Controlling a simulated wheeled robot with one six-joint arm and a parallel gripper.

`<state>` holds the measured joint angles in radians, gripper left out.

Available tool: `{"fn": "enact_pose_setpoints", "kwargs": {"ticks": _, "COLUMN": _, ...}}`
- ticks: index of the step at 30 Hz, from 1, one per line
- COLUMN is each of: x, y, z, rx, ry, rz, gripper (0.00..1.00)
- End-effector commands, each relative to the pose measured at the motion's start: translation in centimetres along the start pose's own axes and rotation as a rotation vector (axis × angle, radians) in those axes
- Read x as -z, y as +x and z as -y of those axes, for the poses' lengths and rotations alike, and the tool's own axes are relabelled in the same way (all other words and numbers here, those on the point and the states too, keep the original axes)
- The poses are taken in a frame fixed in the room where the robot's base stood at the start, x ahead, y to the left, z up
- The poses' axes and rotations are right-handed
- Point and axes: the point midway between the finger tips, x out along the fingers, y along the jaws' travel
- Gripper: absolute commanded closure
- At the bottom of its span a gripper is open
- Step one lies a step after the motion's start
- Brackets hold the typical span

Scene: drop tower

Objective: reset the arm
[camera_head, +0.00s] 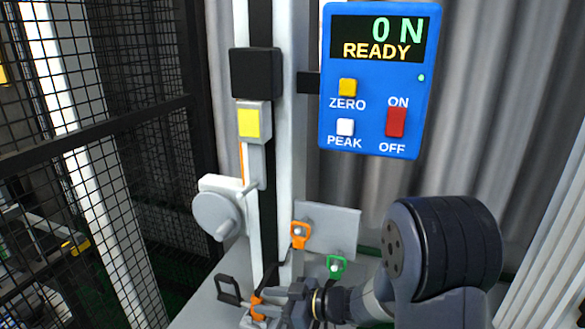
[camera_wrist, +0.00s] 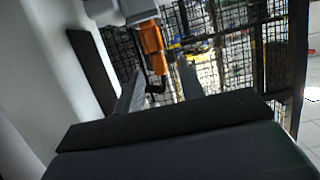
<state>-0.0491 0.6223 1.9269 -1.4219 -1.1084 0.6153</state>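My gripper (camera_head: 272,298) is low at the foot of the drop tower, pointing left in the head view. Close by its fingertips is an orange part (camera_head: 258,308) at the tower's base. In the wrist view the two grey fingers (camera_wrist: 160,88) stand apart with a gap between them. The orange part (camera_wrist: 152,45) shows just beyond this gap, below a light grey block. I cannot tell whether a finger touches it. My dark wrist and arm links fill the lower right of the head view.
The tower's column (camera_head: 285,140) carries a grey crank (camera_head: 217,212). A blue control box (camera_head: 375,80) reads "0 N READY". An orange hook (camera_head: 299,235) and a green hook (camera_head: 336,264) hang by a grey plate (camera_head: 335,225). Black mesh fencing (camera_head: 140,80) stands left.

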Motion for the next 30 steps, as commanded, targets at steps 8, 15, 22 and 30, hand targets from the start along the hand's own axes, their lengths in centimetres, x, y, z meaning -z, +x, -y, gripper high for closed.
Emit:
{"fn": "enact_pose_setpoints", "kwargs": {"ticks": 8, "x": 0.2, "y": 3.3, "z": 0.0, "rx": 0.001, "ry": 0.000, "rz": 0.000, "gripper": 0.63}}
{"fn": "enact_pose_setpoints", "kwargs": {"ticks": 15, "x": 0.4, "y": 3.5, "z": 0.0, "rx": 0.000, "ry": 0.000, "rz": 0.000, "gripper": 0.63}}
{"fn": "enact_pose_setpoints", "kwargs": {"ticks": 22, "x": 0.4, "y": 3.5, "z": 0.0, "rx": 0.000, "ry": 0.000, "rz": 0.000, "gripper": 0.63}}
{"fn": "enact_pose_setpoints", "kwargs": {"ticks": 30, "x": 0.2, "y": 0.9, "z": -0.2, "rx": -0.005, "ry": 0.001, "rz": 0.000, "gripper": 0.63}}
